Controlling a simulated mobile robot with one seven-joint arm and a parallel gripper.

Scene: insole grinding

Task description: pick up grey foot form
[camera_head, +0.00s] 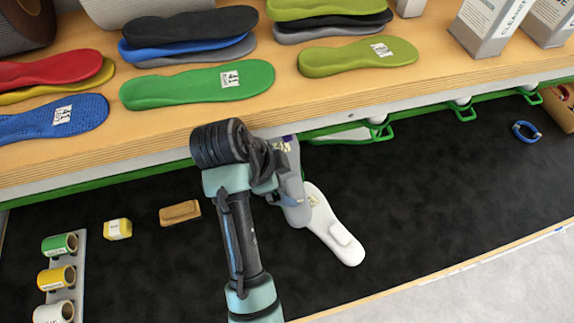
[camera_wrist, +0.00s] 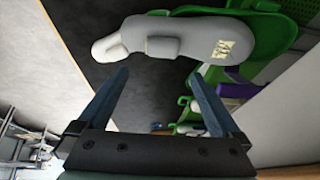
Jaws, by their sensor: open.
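The grey foot form (camera_head: 293,190) lies at the dark mat's back edge below the shelf in the head view, partly hidden by my arm. In the wrist view the grey foot form (camera_wrist: 200,33) spans the upper middle, with a raised block on it and a pale label. A white foot form (camera_head: 338,238) lies against its near end; a white end (camera_wrist: 106,48) shows at left in the wrist view. My gripper (camera_wrist: 158,74) is open, its two fingers apart and nothing between them, pointing toward the grey form. In the head view its fingertips are hidden.
A wooden shelf (camera_head: 300,98) with coloured insoles overhangs the mat's back. Green hooks (camera_head: 380,132) hang beneath it. A tan block (camera_head: 180,212), a yellow block (camera_head: 117,229) and a roll rack (camera_head: 81,262) stand at left.

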